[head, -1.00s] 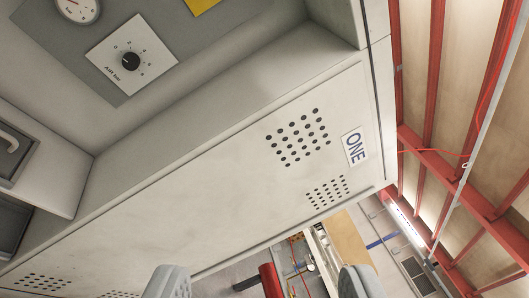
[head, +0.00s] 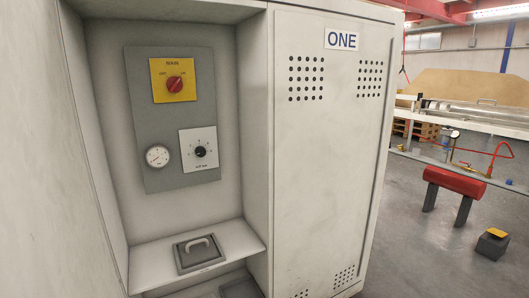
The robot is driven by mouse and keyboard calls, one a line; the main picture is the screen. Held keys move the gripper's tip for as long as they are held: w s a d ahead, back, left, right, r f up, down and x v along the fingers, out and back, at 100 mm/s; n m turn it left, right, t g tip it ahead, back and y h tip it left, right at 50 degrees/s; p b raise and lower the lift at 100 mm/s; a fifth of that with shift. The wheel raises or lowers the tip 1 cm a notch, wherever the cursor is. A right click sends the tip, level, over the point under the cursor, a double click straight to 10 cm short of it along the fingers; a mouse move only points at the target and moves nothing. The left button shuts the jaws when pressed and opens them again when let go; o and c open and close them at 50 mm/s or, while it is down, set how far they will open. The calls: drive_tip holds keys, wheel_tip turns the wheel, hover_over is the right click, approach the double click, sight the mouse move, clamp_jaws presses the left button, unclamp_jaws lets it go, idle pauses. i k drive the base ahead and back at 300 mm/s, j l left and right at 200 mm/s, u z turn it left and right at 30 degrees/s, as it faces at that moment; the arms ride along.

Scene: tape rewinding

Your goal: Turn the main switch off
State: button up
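The main switch is a red rotary knob (head: 174,85) on a yellow plate (head: 159,93) labelled MAIN, with small OFF and ON marks at upper left and upper right. The knob seems tilted toward the ON side, but it is small in the picture. The plate sits at the top of a grey panel (head: 150,125) inside a recess of the white cabinet, left of the door marked ONE (head: 341,40). My gripper does not show in the head view, and nothing covers the switch.
A round gauge (head: 158,156) and a white dial plate (head: 199,150) sit below the switch. A ledge with a handled hatch (head: 198,252) juts out beneath. Recess walls flank the panel. Open floor with a red cylinder stand (head: 455,181) lies at right.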

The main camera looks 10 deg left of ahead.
sight(174, 84)
drive_tip(key=i+l+u, duration=0.6)
drive_tip(key=l, duration=0.4)
drive_tip(key=i, duration=0.1)
